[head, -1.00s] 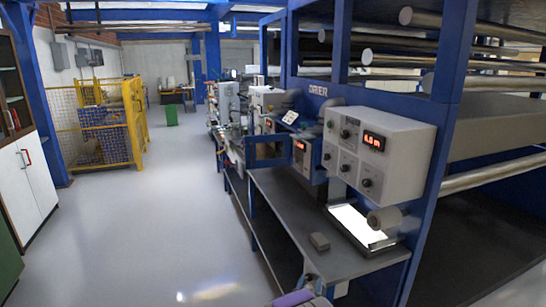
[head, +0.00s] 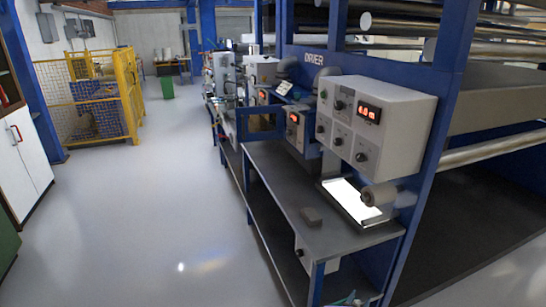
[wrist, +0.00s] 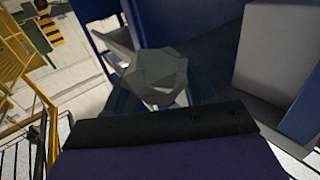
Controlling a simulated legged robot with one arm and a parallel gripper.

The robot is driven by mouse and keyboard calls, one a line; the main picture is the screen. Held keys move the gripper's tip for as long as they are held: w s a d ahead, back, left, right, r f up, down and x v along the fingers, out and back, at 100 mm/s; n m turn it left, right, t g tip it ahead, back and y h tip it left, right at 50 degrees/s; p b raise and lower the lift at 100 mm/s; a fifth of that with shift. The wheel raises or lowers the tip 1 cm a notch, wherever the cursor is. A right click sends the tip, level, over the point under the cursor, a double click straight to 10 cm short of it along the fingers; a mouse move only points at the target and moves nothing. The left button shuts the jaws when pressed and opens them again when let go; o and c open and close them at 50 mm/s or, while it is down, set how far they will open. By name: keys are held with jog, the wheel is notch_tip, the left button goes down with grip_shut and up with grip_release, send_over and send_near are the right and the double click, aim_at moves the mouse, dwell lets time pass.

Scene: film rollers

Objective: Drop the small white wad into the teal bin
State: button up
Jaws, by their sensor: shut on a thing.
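The small wad (wrist: 158,72) is a pale grey-white, faceted lump in the wrist view. My gripper (wrist: 158,98) is shut on it, with its dark edge and purple body filling the bottom of that view. The wad's lower side is hidden by the gripper. In the head view neither the wad nor my gripper can be made out clearly. A small green, open-looking bin (head: 167,88) stands on the floor far down the aisle; it looks more green than teal, and I cannot tell whether it is the task's bin.
A yellow cage (head: 100,100) and white cabinet (head: 25,165) stand left. The pale floor aisle (head: 140,220) between is clear.

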jog(key=shift+s+a+f+b, duration=0.1)
jog(key=shift+f+b, duration=1.1)
jog(key=shift+f, duration=1)
jog(key=shift+f+b, duration=0.4)
jog(key=shift+f, duration=0.4)
jog(key=o, duration=1.1)
jog(key=p+v, duration=0.1)
jog(key=v, duration=1.6)
jog(key=shift+p, duration=0.3)
jog(key=shift+a, duration=0.1)
